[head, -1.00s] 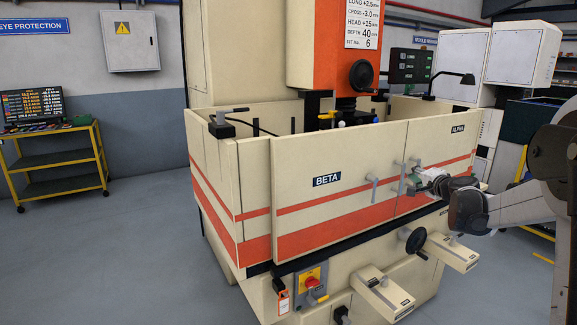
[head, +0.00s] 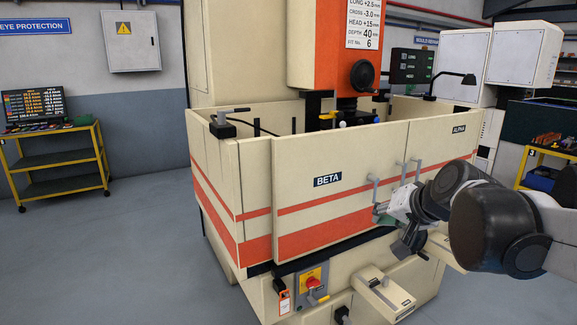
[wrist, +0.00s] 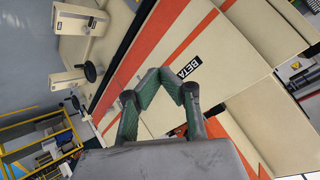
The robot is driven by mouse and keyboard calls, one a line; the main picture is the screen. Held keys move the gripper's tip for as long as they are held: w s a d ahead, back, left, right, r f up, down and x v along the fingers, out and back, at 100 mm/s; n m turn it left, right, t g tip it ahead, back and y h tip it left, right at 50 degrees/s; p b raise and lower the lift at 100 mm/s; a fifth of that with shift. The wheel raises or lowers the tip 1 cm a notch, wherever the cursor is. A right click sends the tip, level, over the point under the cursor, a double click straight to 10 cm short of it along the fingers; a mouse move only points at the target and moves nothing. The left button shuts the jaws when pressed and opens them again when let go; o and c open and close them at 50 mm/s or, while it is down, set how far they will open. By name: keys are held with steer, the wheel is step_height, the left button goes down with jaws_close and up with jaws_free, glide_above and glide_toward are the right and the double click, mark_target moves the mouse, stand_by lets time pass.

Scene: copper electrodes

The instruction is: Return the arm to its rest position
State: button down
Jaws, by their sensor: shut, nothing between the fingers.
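My gripper (head: 382,213) is in front of the cream and orange machine, near the door handles at the right part of its front panel. In the wrist view my gripper (wrist: 166,82) shows its two green-padded fingers brought together at the tips, with nothing between them. The machine's BETA door panel (head: 330,225) stands beyond it, and this panel also shows in the wrist view (wrist: 160,105). I cannot tell the exact gap between fingers and panel. My arm hides part of the machine's lower right front and its handwheel.
Door handles (head: 374,191) stick out from the front panel. A red emergency switch box (head: 311,282) and a projecting box (head: 382,292) sit low on the machine. A yellow trolley (head: 60,160) stands at the far left. The grey floor (head: 130,250) at left is clear.

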steer(key=s+f+n+g+h, duration=0.1)
steer(key=s+f, duration=0.3)
steer(key=s, duration=0.7)
steer(key=s+f+n+g+h, duration=0.1)
steer(key=s+f+n, duration=0.2)
steer(key=s, duration=0.8)
step_height(320, 180, down, 2)
steer(key=shift+a+f+g+h, duration=0.25)
steer(key=shift+a+g+h, duration=0.05)
steer(key=shift+g+h, duration=0.1)
steer(key=c, duration=2.5)
jaws_free()
